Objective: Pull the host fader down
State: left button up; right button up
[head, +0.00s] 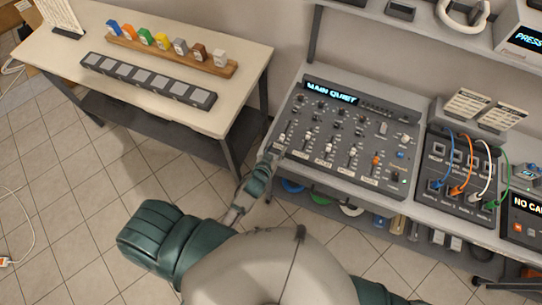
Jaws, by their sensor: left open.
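The grey mixer (345,120) stands on the bench, its lit display (331,93) reading "MAIN QUIET". Several faders with pale caps run across its lower half, and one cap (376,161) towards the right is orange. The labels are too small to read, so I cannot tell for sure which is the host fader. My left gripper (274,153) is open at the mixer's lower left edge, close below the leftmost fader cap (283,137). I cannot tell whether it touches the panel. My right gripper is out of view.
A patch panel (463,150) with blue, orange, white and green cables stands right of the mixer. A table (245,58) at the left holds a wooden rack of coloured blocks (170,53) and a dark strip (148,80). A shelf hangs above the mixer. Tiled floor lies open at left.

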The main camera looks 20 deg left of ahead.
pick_arm(q)
jog(key=v, duration=0.6)
jog(key=shift+s+a, duration=0.25)
jog(key=t+b, duration=0.5)
jog(key=b, duration=0.1)
send_near(281, 140)
jog(key=w, duration=1.1)
jog(key=shift+w+r, duration=0.1)
jog(key=shift+w, duration=0.2)
grip_shut()
